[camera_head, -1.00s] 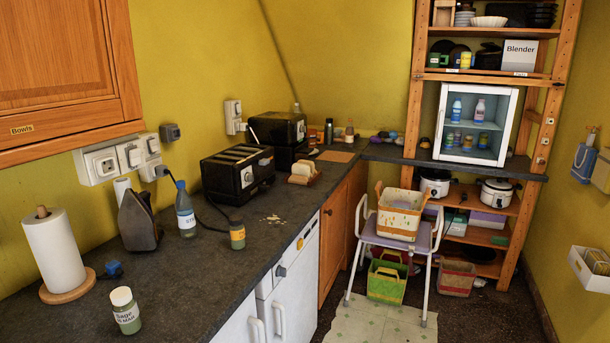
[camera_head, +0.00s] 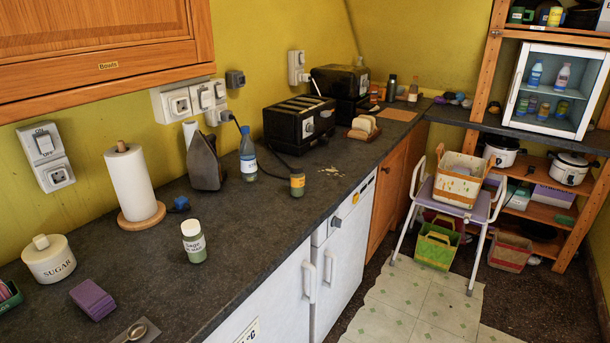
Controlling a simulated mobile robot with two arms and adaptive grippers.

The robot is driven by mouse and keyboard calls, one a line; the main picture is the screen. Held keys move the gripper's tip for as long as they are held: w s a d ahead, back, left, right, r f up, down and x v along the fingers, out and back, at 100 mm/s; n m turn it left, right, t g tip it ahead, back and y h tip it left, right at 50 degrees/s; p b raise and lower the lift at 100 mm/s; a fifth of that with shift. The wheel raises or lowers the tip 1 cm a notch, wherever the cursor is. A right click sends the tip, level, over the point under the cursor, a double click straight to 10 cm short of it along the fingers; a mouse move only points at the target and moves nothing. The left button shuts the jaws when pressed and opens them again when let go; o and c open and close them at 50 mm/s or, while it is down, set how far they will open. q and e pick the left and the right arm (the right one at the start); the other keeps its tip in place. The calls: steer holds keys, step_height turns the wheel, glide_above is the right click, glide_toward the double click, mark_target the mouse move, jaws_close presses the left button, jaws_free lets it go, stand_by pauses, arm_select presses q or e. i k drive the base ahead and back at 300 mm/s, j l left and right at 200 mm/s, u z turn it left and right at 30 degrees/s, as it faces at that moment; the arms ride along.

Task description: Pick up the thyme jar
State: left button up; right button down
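I cannot make out a jar labelled thyme. A white-lidded jar (camera_head: 194,241) with green contents stands upright on the counter near the front; its label seems to read "Sage". Several small jars (camera_head: 545,107) stand on the lower shelf of the white glass-fronted cabinet (camera_head: 517,75), also unreadable. Neither of my grippers shows in the head view.
On the dark counter (camera_head: 235,220) stand a paper towel roll (camera_head: 130,183), an iron (camera_head: 205,160), a blue-capped bottle (camera_head: 248,155), a toaster (camera_head: 298,122), a sugar pot (camera_head: 48,260) and purple sponges (camera_head: 92,299). A stool (camera_head: 452,203) stands on the floor. Counter right of the sage jar is clear.

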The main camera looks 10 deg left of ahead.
mark_target(296, 175)
steer(key=i+l+u, duration=0.15)
steer(key=u, duration=0.15)
steer(key=i+l+u, duration=0.15)
steer(key=l+u, duration=0.15)
steer(key=i+l+u, duration=0.1)
steer(key=l+u, duration=0.2)
